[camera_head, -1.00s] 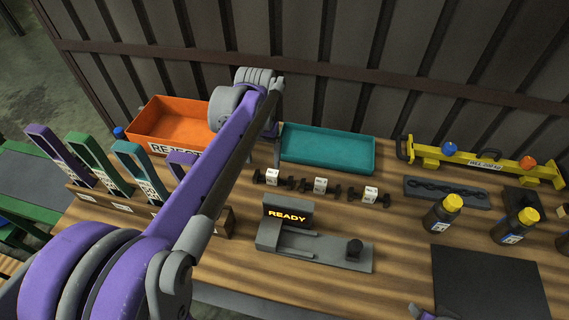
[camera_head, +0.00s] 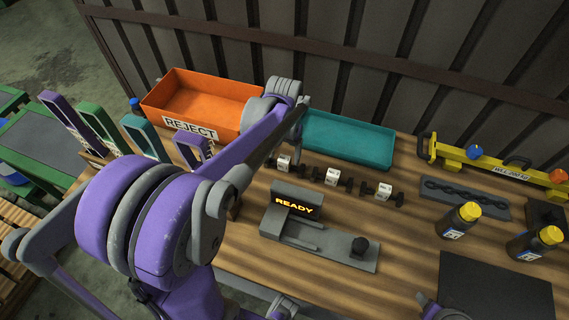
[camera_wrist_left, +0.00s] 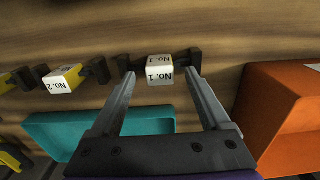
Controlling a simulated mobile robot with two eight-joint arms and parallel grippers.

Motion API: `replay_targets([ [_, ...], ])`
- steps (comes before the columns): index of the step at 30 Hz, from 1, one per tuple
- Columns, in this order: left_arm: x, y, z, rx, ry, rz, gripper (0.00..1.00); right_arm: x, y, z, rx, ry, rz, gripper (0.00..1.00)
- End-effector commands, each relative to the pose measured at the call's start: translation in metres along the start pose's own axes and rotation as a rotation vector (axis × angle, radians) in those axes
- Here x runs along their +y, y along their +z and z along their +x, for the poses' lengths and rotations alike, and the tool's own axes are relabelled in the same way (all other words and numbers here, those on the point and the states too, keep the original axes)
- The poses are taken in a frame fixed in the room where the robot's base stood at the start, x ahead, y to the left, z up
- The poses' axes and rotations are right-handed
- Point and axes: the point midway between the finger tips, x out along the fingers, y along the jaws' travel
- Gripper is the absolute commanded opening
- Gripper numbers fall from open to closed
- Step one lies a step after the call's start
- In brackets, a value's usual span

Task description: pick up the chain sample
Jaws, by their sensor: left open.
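A row of black samples with white block tags lies on the wooden table. The one tagged No. 1 (camera_head: 284,162) is leftmost in the head view, with two more (camera_head: 332,176) (camera_head: 384,191) to its right. In the left wrist view, No. 1 (camera_wrist_left: 160,72) sits between and just beyond my left gripper's fingertips (camera_wrist_left: 159,80). The fingers are apart and empty. In the head view the left gripper (camera_head: 299,137) hangs behind No. 1, by the teal tray. A dark chain (camera_head: 465,191) lies on a grey plate at the right. No right gripper fingers show.
The teal tray (camera_head: 349,152) and orange REJECT bin (camera_head: 190,123) stand behind. A grey READY fixture (camera_head: 317,239) is in front. A yellow bar (camera_head: 492,167), yellow-capped bottles (camera_head: 458,220) and a dark mat (camera_head: 496,286) are at the right. Coloured handles (camera_head: 100,128) stand left.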

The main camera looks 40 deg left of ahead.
Motion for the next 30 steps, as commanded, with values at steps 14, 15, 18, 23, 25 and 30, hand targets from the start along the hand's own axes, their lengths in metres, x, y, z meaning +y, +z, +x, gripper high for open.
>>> replay_targets([
  [14,0.000,-0.001,0.018,0.000,0.000,0.000,0.67,0.000,0.001,0.001,-0.001,0.000,0.000,0.50],
  [15,0.000,-0.001,0.018,0.000,0.000,0.000,0.60,0.000,0.001,0.001,-0.001,0.000,0.000,0.50],
  [18,0.000,-0.001,0.018,0.000,0.000,0.000,0.42,0.000,0.001,0.001,-0.001,0.000,0.000,0.50],
  [23,0.000,-0.001,0.018,0.000,0.000,0.000,0.13,0.000,0.001,0.001,-0.001,0.000,0.000,0.50],
  [25,0.000,-0.001,0.018,0.000,0.000,0.000,0.01,0.000,0.001,0.001,-0.001,0.000,0.000,0.50],
  [30,0.000,-0.001,0.018,0.000,0.000,0.000,0.00,0.000,0.001,0.001,-0.001,0.000,0.000,0.50],
])
